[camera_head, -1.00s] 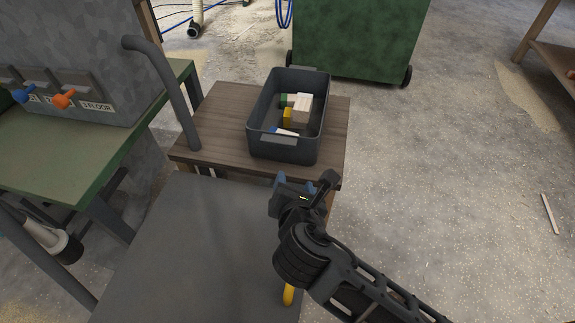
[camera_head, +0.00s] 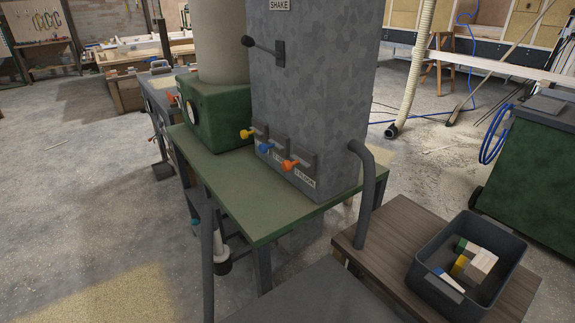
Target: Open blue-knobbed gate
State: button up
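A row of gates with coloured knobs is at the foot of a tall grey metal cabinet (camera_head: 310,90). The blue knob (camera_head: 268,148) is in the middle, between a yellow knob (camera_head: 247,133) on the left and an orange knob (camera_head: 289,164) on the right. The label by the orange knob reads "FLOOR" in part; the blue gate's label is mostly hidden. My gripper is out of view.
The cabinet stands on a green-topped table (camera_head: 250,200). A bent grey rail (camera_head: 368,195) rises beside a brown wooden table (camera_head: 400,235) that holds a dark bin (camera_head: 455,285) of blocks. A green wheeled box (camera_head: 530,175) stands at right.

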aim_at(264, 149)
jog(key=k+j, duration=0.1)
jog(key=j, duration=0.5)
jog(key=k+j, duration=0.1)
jog(key=j, duration=0.5)
jog(key=j+z, duration=0.1)
jog(key=j, duration=0.45)
jog(key=i+j, duration=0.15)
jog(key=j, duration=0.25)
jog(key=i+j, duration=0.15)
jog(key=j, duration=0.2)
jog(key=i+j, duration=0.15)
jog(key=j, duration=0.25)
jog(key=i+j+z, duration=0.1)
jog(key=j, duration=0.3)
jog(key=i+j, duration=0.2)
jog(key=j, duration=0.2)
jog(key=i+j, duration=0.15)
jog(key=j, duration=0.25)
jog(key=i, duration=0.8)
jog(key=l+z, duration=0.05)
